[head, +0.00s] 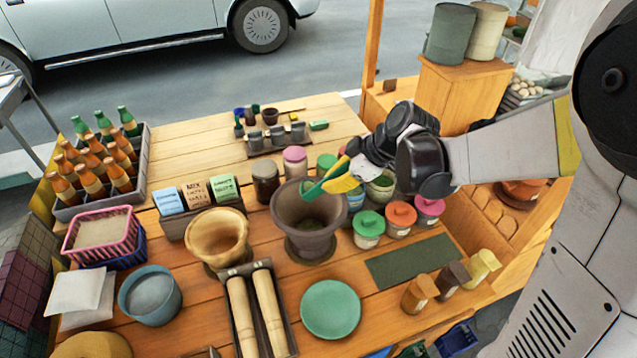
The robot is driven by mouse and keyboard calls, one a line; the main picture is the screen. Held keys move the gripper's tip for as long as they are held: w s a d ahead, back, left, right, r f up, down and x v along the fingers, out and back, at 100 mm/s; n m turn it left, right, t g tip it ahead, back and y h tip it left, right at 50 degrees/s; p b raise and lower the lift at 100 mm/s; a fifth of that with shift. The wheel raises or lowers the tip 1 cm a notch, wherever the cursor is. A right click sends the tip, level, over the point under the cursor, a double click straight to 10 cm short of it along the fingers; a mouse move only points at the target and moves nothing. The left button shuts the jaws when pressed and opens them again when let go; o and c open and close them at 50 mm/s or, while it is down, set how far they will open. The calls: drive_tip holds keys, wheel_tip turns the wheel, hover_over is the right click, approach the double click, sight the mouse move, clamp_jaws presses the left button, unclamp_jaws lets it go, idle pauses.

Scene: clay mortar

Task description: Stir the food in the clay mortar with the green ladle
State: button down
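The dark clay mortar (285,222) stands upright near the middle of the wooden table. My gripper (345,173), with yellow fingers, reaches in from the right over the mortar's back right rim. It appears shut on the green ladle (313,187), with green showing between and beyond the fingers. The ladle is over the mortar's upper back part. Its lower end is hard to make out, and I cannot tell whether it touches the mortar or the food.
A tan mortar (217,232) stands left of the dark one, with two wooden pestles (255,315) in front. Lidded jars (369,226) stand close on the right. A green plate (331,309) lies in front. A bottle crate (100,198) is at the left.

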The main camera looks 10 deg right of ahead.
drive_tip(key=s+d+f+t+y+b, duration=0.1)
drive_tip(key=f+y+b, duration=0.4)
drive_tip(key=b, duration=0.7)
drive_tip(key=d+t+y, duration=0.1)
drive_tip(key=d, duration=0.1)
drive_tip(key=shift+d+m, duration=0.3)
drive_tip(key=shift+d, duration=0.05)
